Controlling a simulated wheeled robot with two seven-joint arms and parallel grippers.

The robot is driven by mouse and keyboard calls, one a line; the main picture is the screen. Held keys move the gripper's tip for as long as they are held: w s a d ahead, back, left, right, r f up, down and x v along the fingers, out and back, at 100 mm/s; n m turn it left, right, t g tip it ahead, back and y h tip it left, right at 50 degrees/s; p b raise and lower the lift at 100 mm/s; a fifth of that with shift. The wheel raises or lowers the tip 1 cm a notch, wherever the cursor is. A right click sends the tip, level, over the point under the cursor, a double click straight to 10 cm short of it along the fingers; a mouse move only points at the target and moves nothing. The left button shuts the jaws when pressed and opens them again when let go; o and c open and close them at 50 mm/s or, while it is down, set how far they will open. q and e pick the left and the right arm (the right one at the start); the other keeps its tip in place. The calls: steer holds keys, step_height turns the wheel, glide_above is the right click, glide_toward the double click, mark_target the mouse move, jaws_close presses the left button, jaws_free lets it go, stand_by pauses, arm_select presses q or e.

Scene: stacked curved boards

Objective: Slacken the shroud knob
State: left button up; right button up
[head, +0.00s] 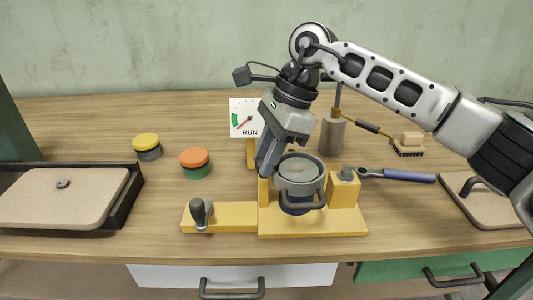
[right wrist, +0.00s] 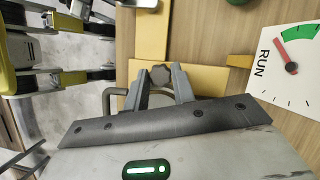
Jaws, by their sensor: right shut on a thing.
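The grey round shroud (head: 300,172) sits on the yellow fixture (head: 225,218), with a grey loop handle in front and a dark blue part below it. My right gripper (head: 264,168) reaches down at the shroud's left side, over the yellow upright. In the right wrist view its two fingers (right wrist: 160,84) are shut on a dark lobed knob, the shroud knob (right wrist: 160,74). In the head view the gripper hides this knob. I cannot tell whether the knob has turned. My left gripper is not in view.
A RUN gauge (head: 244,118) stands behind the fixture. A black-topped knob (head: 201,212) is on the fixture's left end, and a yellow block (head: 344,188) is at right. Orange (head: 195,158) and yellow (head: 147,142) buttons stand left. A blue-handled tool (head: 400,176) lies right.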

steer(key=o, duration=1)
steer(key=v, duration=1.6)
steer(key=shift+s+r, duration=0.1)
